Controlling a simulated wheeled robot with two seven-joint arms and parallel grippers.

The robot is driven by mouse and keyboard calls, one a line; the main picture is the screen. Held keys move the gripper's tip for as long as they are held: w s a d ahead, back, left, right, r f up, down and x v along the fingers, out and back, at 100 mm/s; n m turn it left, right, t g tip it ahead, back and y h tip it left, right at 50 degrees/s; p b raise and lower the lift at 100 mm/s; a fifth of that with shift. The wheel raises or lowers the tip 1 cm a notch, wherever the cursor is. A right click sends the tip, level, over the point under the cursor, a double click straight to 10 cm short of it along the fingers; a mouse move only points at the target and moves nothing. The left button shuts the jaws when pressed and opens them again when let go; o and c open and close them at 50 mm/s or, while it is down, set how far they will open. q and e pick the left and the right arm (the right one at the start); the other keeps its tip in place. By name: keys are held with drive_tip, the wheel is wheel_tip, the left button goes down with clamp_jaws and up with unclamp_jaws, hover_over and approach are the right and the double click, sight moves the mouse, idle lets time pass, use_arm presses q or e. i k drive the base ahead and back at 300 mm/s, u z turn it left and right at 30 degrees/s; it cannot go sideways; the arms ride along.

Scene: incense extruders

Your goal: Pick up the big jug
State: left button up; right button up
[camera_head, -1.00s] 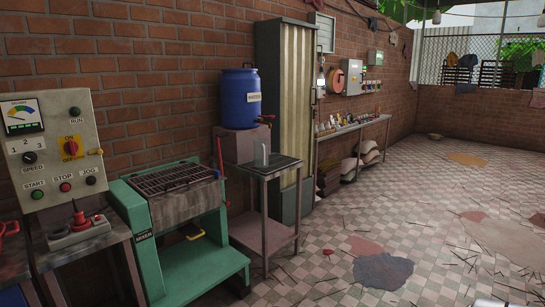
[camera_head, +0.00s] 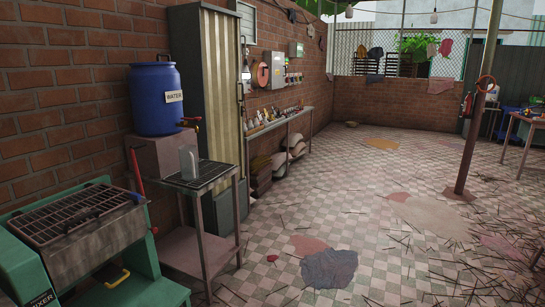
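A pale grey, upright jug-like vessel (camera_head: 188,161) stands on the small metal table (camera_head: 213,181) at the left. It is small in the picture, and I cannot tell for sure that it is the big jug. A blue water barrel (camera_head: 155,99) with a tap stands behind it on a block, close to the brick wall. Neither of my grippers is in view.
A green mixer (camera_head: 135,280) stands at the front left. A tall metal cabinet (camera_head: 207,90) stands behind the small table. A pole (camera_head: 470,150) and a table (camera_head: 525,119) are at the right. The tiled floor between is mostly open, with scattered sticks and a grey cloth-like patch (camera_head: 329,268).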

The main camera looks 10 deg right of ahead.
sight(187, 153)
drive_tip(key=z, duration=0.5)
drive_tip(key=i, duration=1.75)
drive_tip(key=u, duration=1)
drive_tip(key=i, duration=1.1)
drive_tip(key=u, duration=1.1)
